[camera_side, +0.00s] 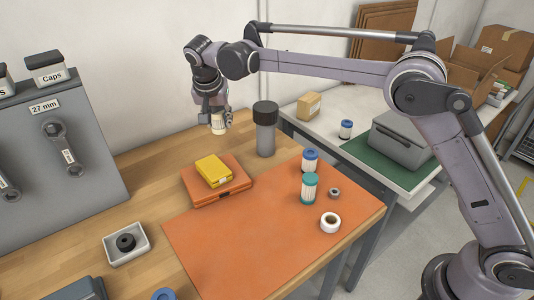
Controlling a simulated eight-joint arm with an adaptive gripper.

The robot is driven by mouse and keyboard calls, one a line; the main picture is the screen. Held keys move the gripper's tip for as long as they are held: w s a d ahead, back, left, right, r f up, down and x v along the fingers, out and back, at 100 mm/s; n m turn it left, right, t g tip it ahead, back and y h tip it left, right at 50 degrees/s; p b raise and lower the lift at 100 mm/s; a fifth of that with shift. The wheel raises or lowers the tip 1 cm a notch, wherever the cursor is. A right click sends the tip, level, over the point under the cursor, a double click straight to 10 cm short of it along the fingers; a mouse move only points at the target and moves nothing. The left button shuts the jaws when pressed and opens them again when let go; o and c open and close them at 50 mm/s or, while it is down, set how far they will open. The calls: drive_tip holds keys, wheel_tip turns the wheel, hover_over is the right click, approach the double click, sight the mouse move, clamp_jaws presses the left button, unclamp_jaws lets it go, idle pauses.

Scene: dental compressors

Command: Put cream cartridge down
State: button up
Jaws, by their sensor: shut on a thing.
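The cream cartridge (218,125) is a small pale cylinder below my wrist, at the back of the wooden bench. My gripper (218,117) points down and is shut on the cartridge's upper part. The fingers cover much of it, and only its lower pale end shows clearly. It appears to be above the bench, behind the orange case; the exact gap below it cannot be told.
A grey canister with a dark lid (265,130) stands close right of my gripper. A yellow box (213,170) lies on an orange case (232,187) in front. Blue-capped (310,160) and teal-capped (309,188) cartridges and a tape roll (330,223) are on the orange mat (240,255).

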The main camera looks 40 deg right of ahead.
drive_tip(key=s+a+f+n+y, duration=0.1)
drive_tip(key=s+a+n, duration=0.15)
drive_tip(key=s, duration=0.85)
drive_tip(key=s+a+n, duration=0.1)
drive_tip(key=s+a, duration=0.3)
drive_tip(key=s, duration=0.6)
drive_tip(key=shift+t, duration=0.3)
drive_tip(key=a+f, duration=0.2)
drive_tip(key=a, duration=0.1)
drive_tip(key=s+a+f, duration=0.1)
drive_tip(key=a+f, duration=0.1)
drive_tip(key=a, duration=0.2)
drive_tip(key=s+a+f, duration=0.1)
drive_tip(key=a+f, duration=0.2)
drive_tip(key=a, duration=0.1)
drive_tip(key=shift+a, duration=0.1)
drive_tip(key=shift+f, duration=2)
drive_tip(key=shift+f, duration=0.1)
drive_tip(key=o, duration=1.1)
drive_tip(key=shift+o, duration=0.2)
